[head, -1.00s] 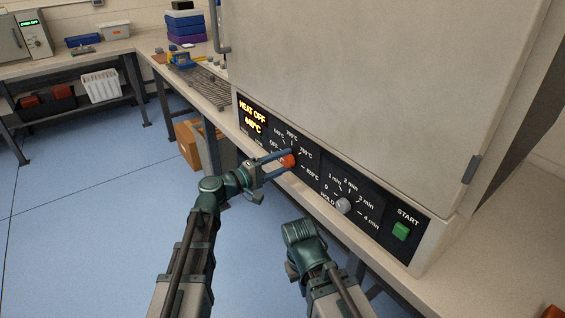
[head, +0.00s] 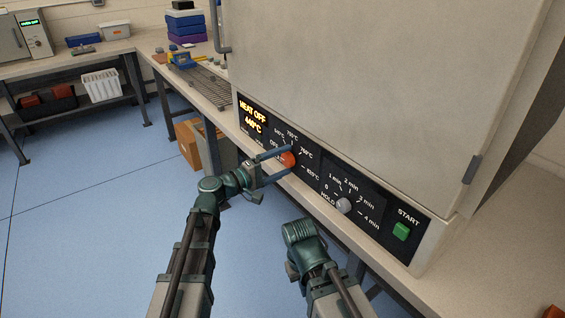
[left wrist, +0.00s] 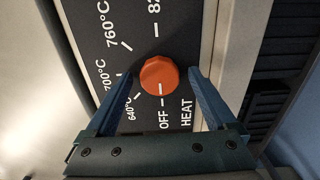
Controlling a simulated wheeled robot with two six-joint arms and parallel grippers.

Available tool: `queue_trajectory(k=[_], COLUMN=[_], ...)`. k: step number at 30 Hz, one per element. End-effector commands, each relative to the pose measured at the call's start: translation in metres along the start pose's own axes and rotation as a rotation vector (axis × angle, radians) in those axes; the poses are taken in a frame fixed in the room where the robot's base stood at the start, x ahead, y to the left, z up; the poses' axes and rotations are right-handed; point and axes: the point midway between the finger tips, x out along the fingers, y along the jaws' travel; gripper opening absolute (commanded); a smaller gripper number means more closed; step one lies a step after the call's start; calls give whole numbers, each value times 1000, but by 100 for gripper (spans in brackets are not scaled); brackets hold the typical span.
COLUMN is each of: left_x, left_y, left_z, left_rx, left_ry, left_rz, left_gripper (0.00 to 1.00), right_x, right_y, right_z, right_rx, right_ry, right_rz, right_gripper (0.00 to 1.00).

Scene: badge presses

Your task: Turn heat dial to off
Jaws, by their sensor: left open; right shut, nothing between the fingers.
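The orange heat dial (head: 288,159) is on the black control panel of the big grey oven. In the left wrist view the dial (left wrist: 159,76) has its white mark lined up with the OFF line. The panel display (head: 252,117) reads HEAT OFF with a temperature below. My left gripper (head: 279,161) is open, with one blue finger on each side of the dial. The left wrist view shows a gap between each finger and the dial. My right gripper (head: 292,271) hangs low in front of the bench, away from the panel; its fingers are hardly visible.
To the dial's right are a grey hold-time dial (head: 344,205) and a green START button (head: 401,231). The oven door (head: 360,90) rises above the panel. A bench edge runs below it. The blue floor at left is clear.

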Motion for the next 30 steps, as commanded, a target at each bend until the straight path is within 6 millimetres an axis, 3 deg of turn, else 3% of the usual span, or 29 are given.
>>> queue_trajectory(k=[18,24,30], left_x=[-114,-133,-137], left_y=[0,0,0], left_z=[1,0,0], left_rx=[0,0,0], left_ry=[4,2,1], left_rz=[0,0,0], left_gripper=[90,90,90], right_x=[0,0,0], right_y=[0,0,0], right_z=[0,0,0], right_rx=[0,0,0], right_ry=[0,0,0], right_rz=[0,0,0], right_gripper=[0,0,0])
